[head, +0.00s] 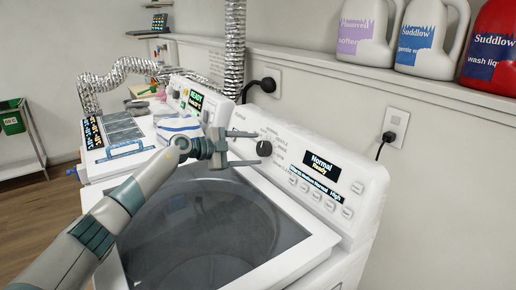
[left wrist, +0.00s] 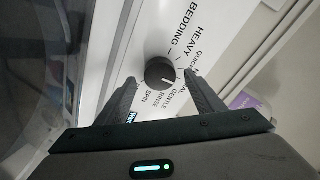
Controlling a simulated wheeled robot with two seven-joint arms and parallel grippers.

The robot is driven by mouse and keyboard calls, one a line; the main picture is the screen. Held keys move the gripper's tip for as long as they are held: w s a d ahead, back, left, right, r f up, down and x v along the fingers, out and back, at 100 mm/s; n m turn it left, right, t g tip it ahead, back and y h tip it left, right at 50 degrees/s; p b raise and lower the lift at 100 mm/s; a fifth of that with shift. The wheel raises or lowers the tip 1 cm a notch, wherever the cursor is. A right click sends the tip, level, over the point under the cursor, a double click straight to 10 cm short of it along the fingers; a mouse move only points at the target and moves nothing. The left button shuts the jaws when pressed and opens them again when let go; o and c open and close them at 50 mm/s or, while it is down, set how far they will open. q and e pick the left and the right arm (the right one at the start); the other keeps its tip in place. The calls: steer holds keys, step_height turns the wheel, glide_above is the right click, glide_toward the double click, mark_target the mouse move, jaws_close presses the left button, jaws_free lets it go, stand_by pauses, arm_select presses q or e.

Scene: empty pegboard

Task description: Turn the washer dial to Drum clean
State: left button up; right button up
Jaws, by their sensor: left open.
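The washer dial (head: 264,148) is a dark round knob on the white control panel of the near washer (head: 352,205). The display (head: 322,165) on that panel reads "Normal" and "Ready". My left gripper (head: 255,148) is open at the dial, one finger to each side. In the left wrist view the dial (left wrist: 159,72) sits between the fingertips of my left gripper (left wrist: 160,79); I cannot tell whether they touch it. Labels around it include Bedding, Heavy, Quick, Gentle, Rinse and Spin. I cannot read a Drum clean label. My right gripper is not in view.
The washer's glass lid (head: 195,235) lies below my left arm. A second machine (head: 200,97) with a "Ready" display stands beyond. Detergent jugs (head: 430,38) stand on a wall shelf (head: 330,62). A plugged outlet (head: 396,125) is behind the panel.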

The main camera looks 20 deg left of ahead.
mark_target(264, 149)
arm_select(q)
steer(key=shift+x, duration=1.5)
steer(key=c, duration=1.1)
steer(key=shift+o, duration=0.2)
